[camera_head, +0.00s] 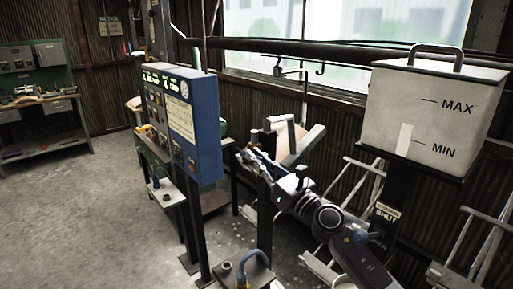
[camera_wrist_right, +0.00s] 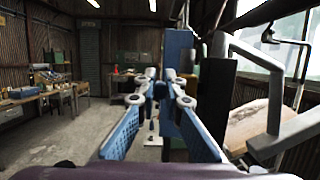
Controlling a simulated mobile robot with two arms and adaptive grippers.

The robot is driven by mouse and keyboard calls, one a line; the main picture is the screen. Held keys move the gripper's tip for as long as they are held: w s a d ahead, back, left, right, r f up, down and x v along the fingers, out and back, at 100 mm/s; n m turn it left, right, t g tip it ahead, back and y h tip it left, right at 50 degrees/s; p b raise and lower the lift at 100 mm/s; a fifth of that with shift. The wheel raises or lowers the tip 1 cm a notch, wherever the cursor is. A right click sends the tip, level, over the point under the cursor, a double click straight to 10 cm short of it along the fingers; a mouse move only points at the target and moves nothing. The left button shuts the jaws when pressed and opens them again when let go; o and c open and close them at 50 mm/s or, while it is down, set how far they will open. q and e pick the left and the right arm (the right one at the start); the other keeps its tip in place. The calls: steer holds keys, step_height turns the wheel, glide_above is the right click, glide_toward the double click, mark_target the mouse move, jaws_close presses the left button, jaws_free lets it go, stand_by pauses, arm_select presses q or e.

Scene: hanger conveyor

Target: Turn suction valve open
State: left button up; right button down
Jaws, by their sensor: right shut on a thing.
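My right gripper (camera_head: 253,158) reaches away from my forearm toward the panel side in the head view. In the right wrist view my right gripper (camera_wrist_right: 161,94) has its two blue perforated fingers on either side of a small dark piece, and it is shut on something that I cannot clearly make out. A label with SHUT (camera_head: 387,212) and part of OPEN below it is on the dark post under the white tank (camera_head: 405,105). My arm passes in front of that post's lower part. The suction valve itself cannot be identified clearly. My left gripper is out of view.
A blue control panel (camera_head: 206,130) stands left of my gripper. A small stand with a blue fitting (camera_head: 245,265) is at the front. Metal racks stand along the right wall. A workbench (camera_head: 40,105) is at the far left, with open concrete floor before it.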

steer(key=shift+r, duration=0.1)
steer(key=c, duration=2)
jaws_free()
steer(key=shift+c, duration=0.2)
steer(key=shift+s+d, duration=0.1)
steer(key=shift+d, duration=0.05)
steer(key=v, duration=1.1)
steer(key=shift+s+d, duration=0.15)
steer(key=shift+s, duration=0.2)
